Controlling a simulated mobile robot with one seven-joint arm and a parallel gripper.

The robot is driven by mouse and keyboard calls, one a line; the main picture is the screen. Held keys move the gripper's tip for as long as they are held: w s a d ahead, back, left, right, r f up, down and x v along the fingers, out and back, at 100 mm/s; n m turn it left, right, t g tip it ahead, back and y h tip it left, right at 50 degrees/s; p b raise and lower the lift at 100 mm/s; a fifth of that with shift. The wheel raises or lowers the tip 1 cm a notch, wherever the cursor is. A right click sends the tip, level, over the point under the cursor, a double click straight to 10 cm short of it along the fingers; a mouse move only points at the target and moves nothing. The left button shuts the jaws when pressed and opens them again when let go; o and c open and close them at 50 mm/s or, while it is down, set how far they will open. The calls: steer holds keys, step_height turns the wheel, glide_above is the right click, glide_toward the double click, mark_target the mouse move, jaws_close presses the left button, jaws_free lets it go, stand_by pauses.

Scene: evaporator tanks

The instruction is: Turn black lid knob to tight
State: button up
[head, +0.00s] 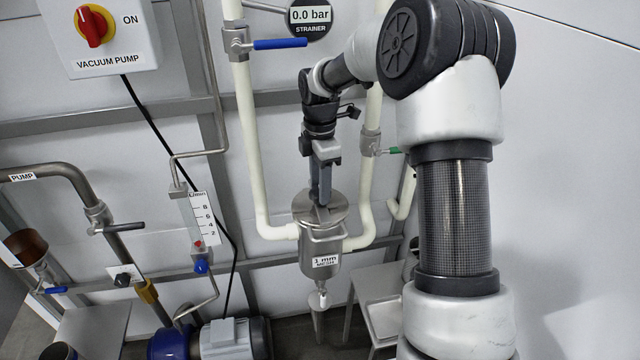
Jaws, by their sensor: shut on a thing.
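The steel strainer pot (321,246), labelled 1 mm, hangs between cream pipes in the middle of the head view. Its round metal lid (301,211) is on top. My gripper (319,200) points straight down at the middle of the lid, its fingers shut on the black lid knob. The fingers hide most of the knob, so its turned position and the tightness of the lid cannot be read.
A blue-handled valve (280,44) is on the left pipe, and a green-handled valve (372,145) is on the right pipe. The strainer gauge (309,17) reads 0.0 bar. A flowmeter (196,222) stands to the left. A steel stand (362,288) is below right.

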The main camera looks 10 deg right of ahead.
steer(key=m+p, duration=0.1)
steer(key=m, duration=0.3)
steer(key=shift+r, duration=0.1)
steer(key=m+p, duration=0.1)
steer(key=m, duration=0.3)
steer(key=shift+m, duration=0.4)
steer(key=m, duration=0.4)
steer(key=shift+m+p, duration=0.3)
steer(key=shift+p, duration=0.1)
steer(key=m, duration=0.4)
steer(key=m+p, duration=0.1)
steer(key=m, duration=0.8)
steer(key=shift+m+p, duration=0.3)
steer(key=shift+p, duration=0.1)
steer(key=m+p, duration=0.1)
steer(key=m, duration=0.3)
steer(key=shift+m+p, duration=0.45)
steer(key=shift+m, duration=1.35)
